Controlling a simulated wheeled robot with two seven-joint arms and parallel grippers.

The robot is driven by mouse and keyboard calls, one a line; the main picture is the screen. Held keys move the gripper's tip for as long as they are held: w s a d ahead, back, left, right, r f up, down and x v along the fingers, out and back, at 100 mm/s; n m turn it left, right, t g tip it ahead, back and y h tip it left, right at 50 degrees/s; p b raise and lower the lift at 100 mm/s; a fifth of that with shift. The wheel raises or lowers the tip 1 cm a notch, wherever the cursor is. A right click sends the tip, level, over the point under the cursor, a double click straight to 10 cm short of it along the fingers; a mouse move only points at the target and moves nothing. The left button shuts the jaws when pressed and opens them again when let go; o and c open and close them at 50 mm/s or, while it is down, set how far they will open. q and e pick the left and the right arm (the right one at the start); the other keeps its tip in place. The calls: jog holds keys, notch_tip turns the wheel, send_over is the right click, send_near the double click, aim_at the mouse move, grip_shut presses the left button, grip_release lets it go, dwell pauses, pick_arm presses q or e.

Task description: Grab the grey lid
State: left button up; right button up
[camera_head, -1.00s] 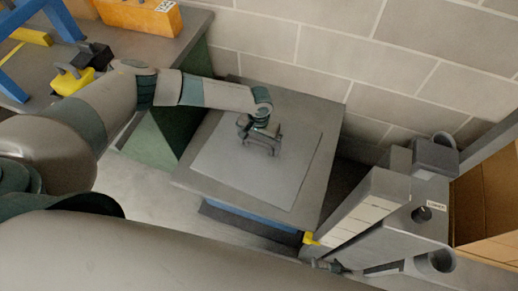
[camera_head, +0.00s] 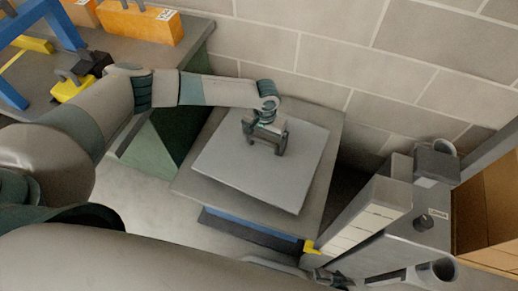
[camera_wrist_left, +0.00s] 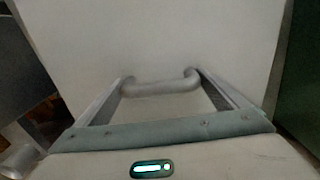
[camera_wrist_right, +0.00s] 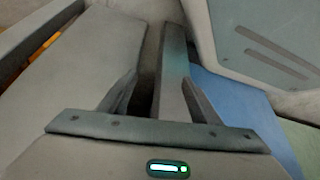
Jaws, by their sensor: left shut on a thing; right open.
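The grey lid (camera_head: 245,175) is a flat square plate over a grey-topped stand (camera_head: 318,190), and its edges look slightly above that top. My left gripper (camera_head: 266,147) is shut on the bar handle at the lid's middle. In the left wrist view, the handle (camera_wrist_left: 160,88) lies between the fingers (camera_wrist_left: 160,95), with the lid (camera_wrist_left: 165,40) filling the view behind. My right gripper (camera_wrist_right: 155,95) is open in the right wrist view, with a narrow grey upright panel beyond its fingers. In the head view it is low at the right, partly hidden.
A grey labelled unit (camera_head: 405,225) stands right of the stand, close to my right gripper. A cardboard box (camera_head: 488,215) is at the far right. A bench (camera_head: 190,35) with orange blocks (camera_head: 140,22) is at upper left. A block wall (camera_head: 310,50) closes the back.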

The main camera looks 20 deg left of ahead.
pick_arm(q)
jog(key=w+d+r, duration=0.2)
jog(key=w+d+r+b, duration=0.1)
jog(key=w+d+r, duration=0.1)
jog(key=d, duration=0.1)
jog(key=w+d+r, duration=0.2)
jog(key=d, duration=0.1)
jog(key=shift+b, duration=0.3)
pick_arm(e)
jog(key=shift+s+d+f+g, duration=0.55)
jog(key=shift+s+d+g, duration=0.05)
jog(key=shift+s+d, duration=0.3)
pick_arm(q)
jog(key=shift+s, duration=0.1)
